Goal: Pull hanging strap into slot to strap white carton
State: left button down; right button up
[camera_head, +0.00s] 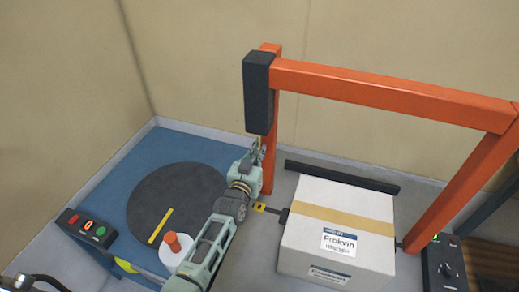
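The white carton (333,262) stands upright on the grey surface under the orange frame, with tan tape across its top and a printed label on its side. A thin yellow strap (261,139) hangs from the dark box (258,92) on the frame's left post. My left gripper (261,150) is at the strap's lower part, below the dark box. Its fingers are too small to tell whether they are shut on it. A small yellow-marked black piece (259,207), possibly the slot, lies left of the carton. My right gripper is not in view.
The orange frame (390,87) arches over the carton. A black bar (342,177) lies behind the carton. A control box with a knob (446,267) stands at right. A blue table (100,205) with a dark disc (165,195) and a button box (86,230) is at left.

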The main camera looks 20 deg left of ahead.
pick_arm(q)
notch_tip(320, 180, down, 18)
jog(key=b, duration=1.3)
jog(key=c, duration=2.5)
grip_release()
jog(key=shift+f, duration=0.1)
jog(key=o, duration=0.5)
jog(key=shift+s, duration=0.15)
jog(key=s, duration=1.1)
jog(key=shift+s+a, duration=0.2)
jog(key=shift+s, duration=0.2)
